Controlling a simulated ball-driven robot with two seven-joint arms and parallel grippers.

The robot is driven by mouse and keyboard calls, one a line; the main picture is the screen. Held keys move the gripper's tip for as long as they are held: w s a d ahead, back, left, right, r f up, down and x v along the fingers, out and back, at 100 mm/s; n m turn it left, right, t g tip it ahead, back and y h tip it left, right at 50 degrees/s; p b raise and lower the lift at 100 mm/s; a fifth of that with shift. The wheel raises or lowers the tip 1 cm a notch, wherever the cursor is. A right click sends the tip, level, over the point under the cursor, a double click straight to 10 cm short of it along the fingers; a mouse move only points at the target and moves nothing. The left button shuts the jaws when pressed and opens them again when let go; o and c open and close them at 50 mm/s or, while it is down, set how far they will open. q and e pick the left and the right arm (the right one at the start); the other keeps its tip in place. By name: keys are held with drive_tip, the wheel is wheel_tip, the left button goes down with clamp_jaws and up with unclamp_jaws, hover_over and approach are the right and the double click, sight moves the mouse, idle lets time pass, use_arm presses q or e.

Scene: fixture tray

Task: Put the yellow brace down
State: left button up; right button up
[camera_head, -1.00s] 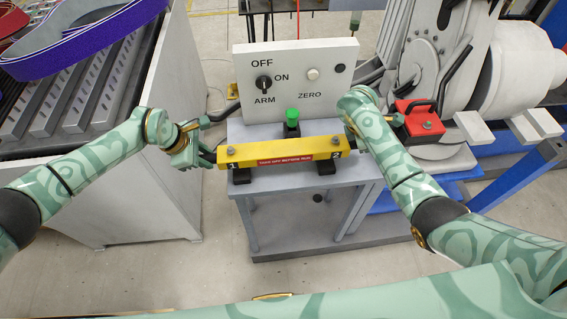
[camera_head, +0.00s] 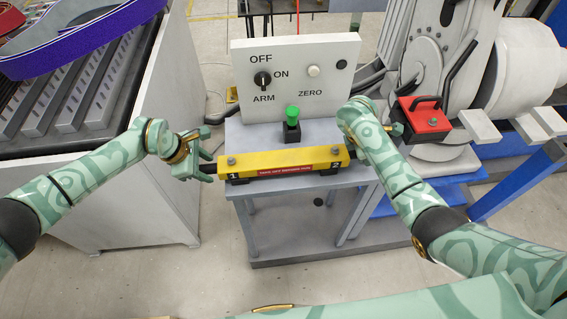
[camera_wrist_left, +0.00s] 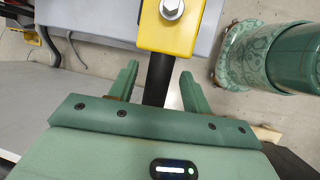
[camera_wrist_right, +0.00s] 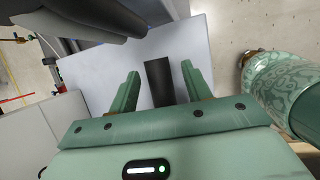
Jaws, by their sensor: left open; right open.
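The yellow brace (camera_head: 283,162) is a long bar with a red label, ends marked 1 and 2, and a bolt at each end. It lies level across the front of the grey stand (camera_head: 330,132); its underside contact is hidden. My left gripper (camera_head: 205,153) is open beside end 1. In the left wrist view, a black bar (camera_wrist_left: 159,75) from the brace's end (camera_wrist_left: 166,36) lies between its parted fingers. My right gripper (camera_wrist_right: 158,76) is open, largely hidden behind its arm in the head view. A black strip (camera_wrist_right: 158,82) shows between its fingers; I cannot tell its part.
A white panel (camera_head: 330,80) with a knob stands behind the brace. A green button (camera_head: 292,114) stands between panel and brace. A red block (camera_head: 425,116) is close to my right wrist. A large grey cabinet (camera_head: 150,185) is at the left.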

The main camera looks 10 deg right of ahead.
drive_tip(key=shift+a+r, duration=0.1)
drive_tip(key=shift+r, duration=0.05)
use_arm(q)
drive_tip(key=v, duration=1.2)
use_arm(e)
drive_tip(key=v, duration=1.1)
drive_tip(key=shift+r, duration=0.3)
